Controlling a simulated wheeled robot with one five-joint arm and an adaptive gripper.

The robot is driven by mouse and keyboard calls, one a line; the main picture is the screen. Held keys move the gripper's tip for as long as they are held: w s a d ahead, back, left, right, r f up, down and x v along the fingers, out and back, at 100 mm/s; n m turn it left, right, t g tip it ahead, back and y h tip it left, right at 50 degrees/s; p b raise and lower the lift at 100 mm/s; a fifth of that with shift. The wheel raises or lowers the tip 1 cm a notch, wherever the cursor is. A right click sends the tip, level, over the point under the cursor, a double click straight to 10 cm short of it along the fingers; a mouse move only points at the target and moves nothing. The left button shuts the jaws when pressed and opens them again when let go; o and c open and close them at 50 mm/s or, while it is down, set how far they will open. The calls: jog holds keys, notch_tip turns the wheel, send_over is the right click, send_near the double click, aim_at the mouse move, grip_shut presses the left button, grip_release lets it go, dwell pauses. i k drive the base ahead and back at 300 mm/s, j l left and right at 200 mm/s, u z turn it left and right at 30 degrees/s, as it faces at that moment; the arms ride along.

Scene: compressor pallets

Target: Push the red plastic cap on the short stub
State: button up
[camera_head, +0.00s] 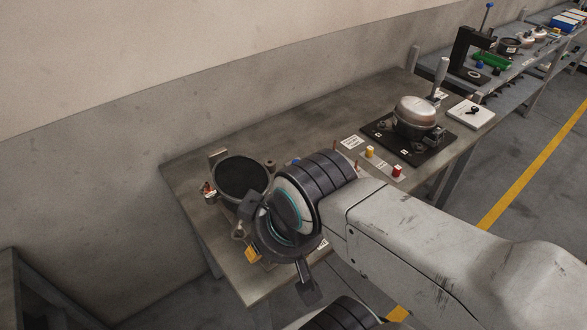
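A small red cap (397,170) stands on the bench top to the right of the middle, in front of the black plate. A similar yellow cap (369,152) stands to its left. A dark round compressor (241,175) stands at the left end of the bench, with copper-coloured fittings (208,190) on its left side. My gripper (281,247) is in front of this compressor, its dark fingers spread apart, with nothing visible between them. The gripper hides the compressor's lower right side; I cannot make out the short stub.
A silver-domed compressor (415,114) sits on a black plate (442,146) farther right. A white box (470,113) lies at the bench's right end. The wall is behind the bench (300,133). My arm covers the bench's front middle. More benches stand at the upper right.

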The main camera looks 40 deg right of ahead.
aim_at(396, 171)
jog(key=z, duration=1.9)
